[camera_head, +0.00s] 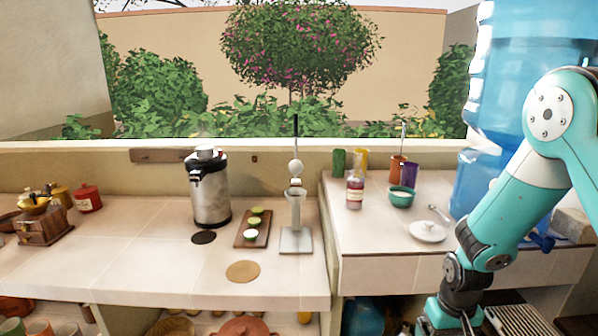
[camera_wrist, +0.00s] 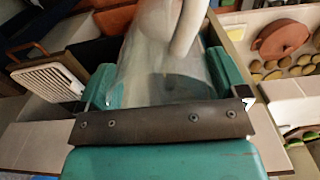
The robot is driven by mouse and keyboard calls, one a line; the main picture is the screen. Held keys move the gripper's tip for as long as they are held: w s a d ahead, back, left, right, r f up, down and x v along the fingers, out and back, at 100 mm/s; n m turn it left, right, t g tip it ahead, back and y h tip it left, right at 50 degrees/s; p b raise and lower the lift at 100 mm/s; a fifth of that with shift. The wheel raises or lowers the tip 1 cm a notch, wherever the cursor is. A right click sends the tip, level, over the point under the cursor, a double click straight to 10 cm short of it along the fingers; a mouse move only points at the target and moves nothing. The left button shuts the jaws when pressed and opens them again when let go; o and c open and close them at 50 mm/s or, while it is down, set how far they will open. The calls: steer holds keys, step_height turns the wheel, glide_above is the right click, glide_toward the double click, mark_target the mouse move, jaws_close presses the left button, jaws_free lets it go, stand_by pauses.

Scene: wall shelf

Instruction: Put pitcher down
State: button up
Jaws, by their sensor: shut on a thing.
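The pitcher (camera_wrist: 140,62) is clear and glass-like, with a pale curved handle (camera_wrist: 190,28), in the wrist view. My gripper (camera_wrist: 163,80) is shut on it, with one teal finger on each side of its body. The pitcher's far end is cut off at the top of the wrist view, and I cannot tell what is in it. In the head view my arm reaches down at the right to the bottom edge, low in front of the right counter. The pitcher does not show there.
The right counter (camera_head: 375,240) has a bottle (camera_head: 354,193), a teal bowl (camera_head: 401,198) and free front space.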

steer(key=s+f, duration=0.1)
steer(key=f, duration=0.1)
steer(key=s+f, duration=0.2)
steer(key=shift+s, duration=0.1)
steer(key=shift+a, duration=0.1)
stand_by(0.4)
